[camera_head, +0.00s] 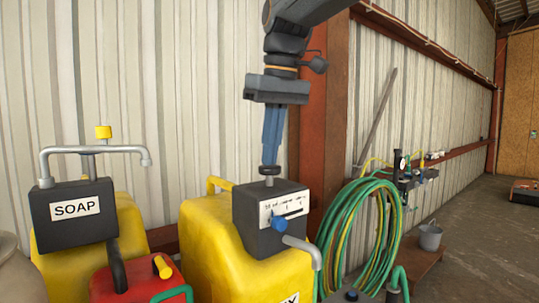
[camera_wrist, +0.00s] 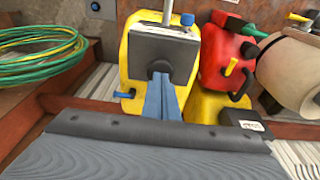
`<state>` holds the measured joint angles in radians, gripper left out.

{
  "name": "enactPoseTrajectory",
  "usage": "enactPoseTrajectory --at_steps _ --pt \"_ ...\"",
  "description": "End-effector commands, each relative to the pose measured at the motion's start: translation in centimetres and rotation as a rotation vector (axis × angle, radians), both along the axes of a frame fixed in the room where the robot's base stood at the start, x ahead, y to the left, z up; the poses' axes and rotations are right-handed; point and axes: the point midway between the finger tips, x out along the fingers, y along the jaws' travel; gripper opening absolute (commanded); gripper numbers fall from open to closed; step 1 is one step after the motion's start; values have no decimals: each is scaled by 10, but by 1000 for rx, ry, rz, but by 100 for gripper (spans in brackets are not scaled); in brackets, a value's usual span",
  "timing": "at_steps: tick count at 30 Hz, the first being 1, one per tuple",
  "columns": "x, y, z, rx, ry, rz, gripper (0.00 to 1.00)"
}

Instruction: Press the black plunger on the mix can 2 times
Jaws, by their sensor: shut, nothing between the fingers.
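The mix can (camera_head: 208,240) is a yellow jug with a dark grey pump head (camera_head: 262,222), a blue knob, a grey spout and a scale plate. Its front label is cut off by the picture edge. The black plunger (camera_head: 269,170) is a small round cap on a short stem on top of the head. My gripper (camera_head: 269,160) points straight down with its blue fingers shut and empty, the tips right at the plunger top. In the wrist view, the fingertips (camera_wrist: 160,82) overlap the dark plunger (camera_wrist: 160,67); whether they touch it is unclear.
A yellow soap can (camera_head: 134,225) with its own pump and a red can (camera_head: 128,283) stand at the left. A coiled green hose (camera_head: 335,235) hangs close at the right, by a rust-red post (camera_head: 322,125). Above the can, the space around my gripper is clear.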

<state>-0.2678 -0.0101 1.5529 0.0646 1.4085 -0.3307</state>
Motion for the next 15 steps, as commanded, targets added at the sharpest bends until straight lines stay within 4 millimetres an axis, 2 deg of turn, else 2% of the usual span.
enactPoseTrajectory --at_steps 8,15 --pt "0 0 -14 0 2 0 0" --pt "0 0 -13 0 2 0 0"
